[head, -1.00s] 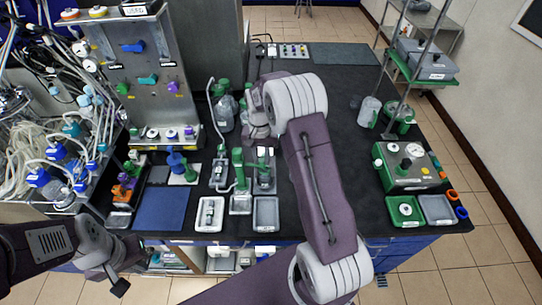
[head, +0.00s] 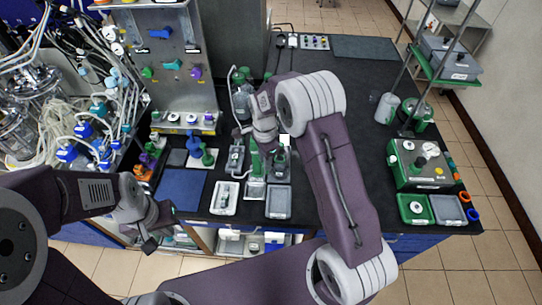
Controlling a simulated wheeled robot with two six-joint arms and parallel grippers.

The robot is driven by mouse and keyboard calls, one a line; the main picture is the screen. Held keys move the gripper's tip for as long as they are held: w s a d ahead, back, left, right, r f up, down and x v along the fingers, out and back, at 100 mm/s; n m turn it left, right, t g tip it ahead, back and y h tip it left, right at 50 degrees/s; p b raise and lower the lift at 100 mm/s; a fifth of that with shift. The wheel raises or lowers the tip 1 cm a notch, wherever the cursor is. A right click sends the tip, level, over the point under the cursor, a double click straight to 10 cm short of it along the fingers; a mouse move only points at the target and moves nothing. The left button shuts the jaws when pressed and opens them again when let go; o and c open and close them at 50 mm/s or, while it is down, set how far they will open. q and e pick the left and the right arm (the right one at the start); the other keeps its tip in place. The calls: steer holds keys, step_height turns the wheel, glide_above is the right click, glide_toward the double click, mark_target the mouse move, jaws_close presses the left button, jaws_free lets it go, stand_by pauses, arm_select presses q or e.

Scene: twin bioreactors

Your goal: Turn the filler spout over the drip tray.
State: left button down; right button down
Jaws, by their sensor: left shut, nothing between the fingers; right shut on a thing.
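The filler, with a green column (head: 255,162) and a pale base (head: 256,190), stands near the bench's front edge in the head view. A shallow grey tray (head: 278,208), which looks like the drip tray, lies empty at its front right. My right gripper (head: 268,148) points down at the filler's top and is shut on a small part there, seemingly the filler spout. My wrist hides most of that part, so the spout's direction is unclear. My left gripper (head: 149,243) is shut and empty, low in front of the bench's left part.
A white tray (head: 224,207) holding a small item lies left of the filler. A blue mat (head: 181,190) and an upright grey panel (head: 172,70) with valves are further left. A green box (head: 420,163) stands at the right. The dark bench middle (head: 365,145) is mostly clear.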

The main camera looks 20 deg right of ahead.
steer(key=shift+w+a+m+p, duration=0.1)
steer(key=shift+a+m+p, duration=0.15)
steer(key=shift+a+m, duration=1.1)
steer(key=shift+w+a+m+p, duration=0.1)
steer(key=shift+a+m+p, duration=0.1)
steer(key=shift+a+m, duration=1.15)
steer(key=shift+d+m, duration=0.45)
steer(key=shift+m, duration=0.05)
steer(key=c, duration=1.2)
jaws_free()
steer(key=shift+c, duration=0.2)
step_height(320, 180, up, 9)
steer(key=b, duration=0.1)
steer(key=shift+b, duration=0.4)
